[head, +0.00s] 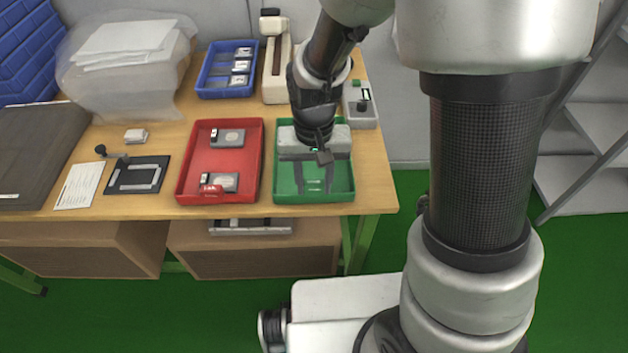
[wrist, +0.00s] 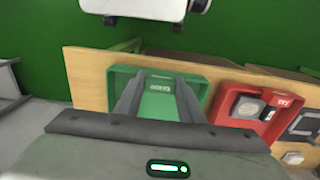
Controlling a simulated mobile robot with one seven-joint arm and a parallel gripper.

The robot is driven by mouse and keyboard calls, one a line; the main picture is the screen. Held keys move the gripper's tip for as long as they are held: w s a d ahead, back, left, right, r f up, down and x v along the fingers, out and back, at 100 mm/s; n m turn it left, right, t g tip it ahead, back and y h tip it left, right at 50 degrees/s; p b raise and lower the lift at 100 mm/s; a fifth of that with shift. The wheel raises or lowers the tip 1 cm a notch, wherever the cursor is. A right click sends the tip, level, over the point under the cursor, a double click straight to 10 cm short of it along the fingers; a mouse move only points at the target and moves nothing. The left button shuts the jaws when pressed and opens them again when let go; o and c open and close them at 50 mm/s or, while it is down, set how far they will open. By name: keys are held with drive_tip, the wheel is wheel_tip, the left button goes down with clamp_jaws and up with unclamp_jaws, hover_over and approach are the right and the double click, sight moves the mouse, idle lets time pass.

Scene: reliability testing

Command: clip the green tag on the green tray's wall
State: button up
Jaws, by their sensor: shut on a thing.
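The green tray (head: 346,190) stands at the right front of the wooden table; it also shows in the wrist view (wrist: 118,82). My gripper (head: 314,188) points down over the tray, its fingers close to the front wall. In the wrist view my gripper (wrist: 160,80) is shut on the small green tag (wrist: 160,88), which has pale lettering and sits between the fingers. The tag blends with the tray in the head view. I cannot tell whether it touches the wall or is above it.
The red tray (head: 225,158) is just left, with a red tag (head: 210,190) on its front wall and small devices inside. A blue tray (head: 227,70) stands behind. A grey box (head: 360,108) stands behind right. A black frame (head: 137,175) lies left.

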drive_tip(key=shift+f+b, duration=0.3)
drive_tip(key=shift+f, duration=0.15)
idle(0.3)
drive_tip(key=o, duration=1.1)
drive_tip(key=shift+r, duration=0.1)
drive_tip(key=shift+r+p, duration=2.9)
drive_tip(key=shift+r, duration=0.5)
